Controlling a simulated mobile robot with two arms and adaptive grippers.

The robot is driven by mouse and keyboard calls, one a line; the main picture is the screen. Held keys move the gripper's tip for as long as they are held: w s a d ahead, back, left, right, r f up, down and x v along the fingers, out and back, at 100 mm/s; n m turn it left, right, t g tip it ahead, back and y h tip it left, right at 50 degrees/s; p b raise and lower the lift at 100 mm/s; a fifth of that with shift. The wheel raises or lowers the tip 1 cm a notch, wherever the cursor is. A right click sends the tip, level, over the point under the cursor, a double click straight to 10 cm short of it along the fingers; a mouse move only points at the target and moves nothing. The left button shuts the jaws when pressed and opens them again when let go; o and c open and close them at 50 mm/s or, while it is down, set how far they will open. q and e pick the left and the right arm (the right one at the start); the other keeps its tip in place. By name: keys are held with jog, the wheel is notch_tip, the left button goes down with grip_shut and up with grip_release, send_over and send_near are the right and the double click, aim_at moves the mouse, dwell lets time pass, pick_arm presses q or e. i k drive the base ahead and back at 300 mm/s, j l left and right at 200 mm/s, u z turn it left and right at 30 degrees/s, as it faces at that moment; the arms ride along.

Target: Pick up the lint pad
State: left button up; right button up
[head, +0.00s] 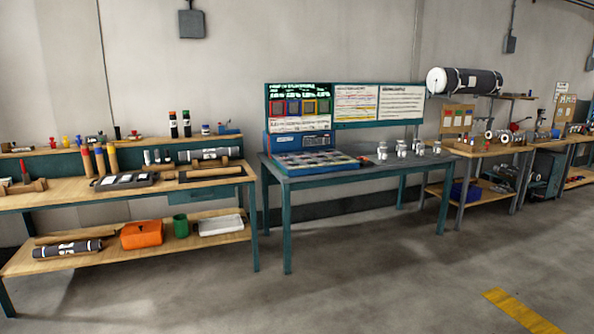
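I cannot pick out a lint pad with certainty at this distance. A white flat tray-like item (221,226) lies on the lower shelf of the left workbench. A dark flat case with pale patches (125,181) lies on that bench's top. A blue-framed tray with several small squares (312,161) sits on the middle table below a display panel (299,106). Neither of my grippers is in view.
The left workbench (70,196) also holds a grey roll (68,249), an orange box (142,235) and a green cup (180,226). Several small white jars stand on the middle table (350,176). More benches stand at right. The grey floor (400,290) in front is clear.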

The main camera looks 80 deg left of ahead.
aim_at(168, 176)
jog(key=u, duration=3.6)
jog(key=z, duration=0.2)
jog(key=i, duration=3.35)
